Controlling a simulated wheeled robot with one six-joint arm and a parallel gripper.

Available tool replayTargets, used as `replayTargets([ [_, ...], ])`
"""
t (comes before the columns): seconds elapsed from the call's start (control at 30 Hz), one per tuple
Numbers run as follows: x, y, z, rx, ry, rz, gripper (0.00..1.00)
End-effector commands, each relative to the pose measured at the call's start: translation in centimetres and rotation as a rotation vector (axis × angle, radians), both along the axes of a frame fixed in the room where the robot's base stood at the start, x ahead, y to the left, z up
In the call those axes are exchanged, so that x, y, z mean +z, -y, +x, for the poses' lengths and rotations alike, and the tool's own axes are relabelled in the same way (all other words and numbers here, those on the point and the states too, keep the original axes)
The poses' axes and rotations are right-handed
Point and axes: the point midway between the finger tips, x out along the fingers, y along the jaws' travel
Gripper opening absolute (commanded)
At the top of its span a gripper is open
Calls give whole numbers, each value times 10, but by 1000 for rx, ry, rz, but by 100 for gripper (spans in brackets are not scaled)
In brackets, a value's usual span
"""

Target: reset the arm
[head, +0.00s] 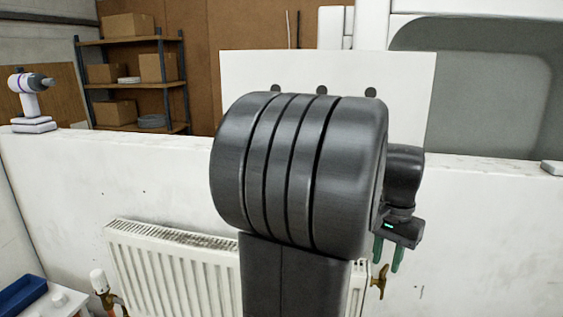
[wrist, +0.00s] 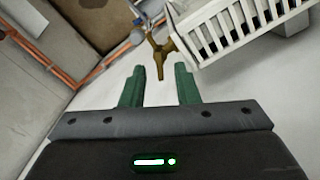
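My gripper (head: 388,252) hangs at the right of my dark arm in the head view, its green fingers pointing down. In the wrist view the two green fingers of my gripper (wrist: 160,88) stand apart with nothing between them. A brass valve (wrist: 162,50) shows just beyond the fingertips in the wrist view, and this brass valve also shows right of the radiator in the head view (head: 380,281). The fingers do not appear to touch it. A white radiator (head: 170,265) is on the low wall, its middle hidden behind my arm.
The low white wall (head: 70,190) runs across the view. A drill-like tool (head: 30,95) stands on its top at the left. A white-headed valve (head: 98,280) is at the radiator's left end, near a blue tray (head: 22,295). Orange pipes (wrist: 95,72) run along the floor edge.

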Motion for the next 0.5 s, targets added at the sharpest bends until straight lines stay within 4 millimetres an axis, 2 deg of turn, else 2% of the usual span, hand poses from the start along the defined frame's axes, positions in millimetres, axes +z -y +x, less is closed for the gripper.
replayTargets([
  [0.17,-16,0,0,0,-2,1,28],
  [0.5,-16,0,0,-18,0,0,28],
])
